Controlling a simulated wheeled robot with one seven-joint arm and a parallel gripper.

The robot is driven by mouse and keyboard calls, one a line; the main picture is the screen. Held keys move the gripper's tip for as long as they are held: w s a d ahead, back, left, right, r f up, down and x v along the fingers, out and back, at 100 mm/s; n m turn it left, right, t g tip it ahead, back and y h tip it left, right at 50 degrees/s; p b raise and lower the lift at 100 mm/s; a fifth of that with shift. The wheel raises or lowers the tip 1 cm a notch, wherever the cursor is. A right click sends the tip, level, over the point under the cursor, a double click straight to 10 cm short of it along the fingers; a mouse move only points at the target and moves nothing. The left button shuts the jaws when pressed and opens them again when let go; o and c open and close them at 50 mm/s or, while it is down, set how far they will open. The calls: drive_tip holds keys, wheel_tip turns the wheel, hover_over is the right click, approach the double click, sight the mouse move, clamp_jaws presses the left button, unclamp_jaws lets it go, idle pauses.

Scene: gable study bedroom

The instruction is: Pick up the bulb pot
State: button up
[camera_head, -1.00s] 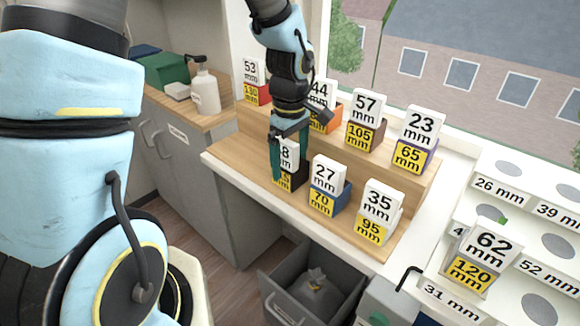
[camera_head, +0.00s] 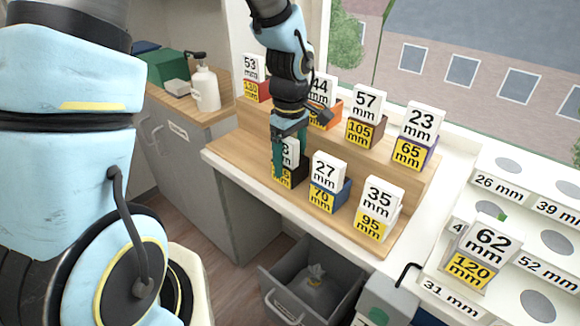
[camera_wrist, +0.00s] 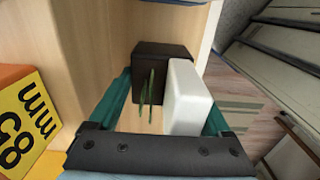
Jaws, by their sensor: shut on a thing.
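The bulb pot (camera_head: 289,180) is a small dark pot with a white number card and a yellow label, on the front step of the wooden stand. In the wrist view the dark pot (camera_wrist: 162,62) shows with thin green shoots (camera_wrist: 149,88) and the white card (camera_wrist: 188,95) beside them. My gripper (camera_head: 288,160) reaches down from above with its teal fingers on either side of the pot and is shut on it. The left finger hides part of the card's number. The pot appears upright and still on the step; I see no clear gap under it.
Pots labelled 27 (camera_head: 327,183) and 35 (camera_head: 377,210) stand to the right on the front step. Pots labelled 53, 44, 57 (camera_head: 365,118) and 23 (camera_head: 416,138) stand behind. A rack (camera_head: 540,215) holds pot 62 (camera_head: 477,255). A grey bin (camera_head: 312,285) is below.

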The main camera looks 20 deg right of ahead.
clamp_jaws()
drive_tip(key=shift+r, duration=0.1)
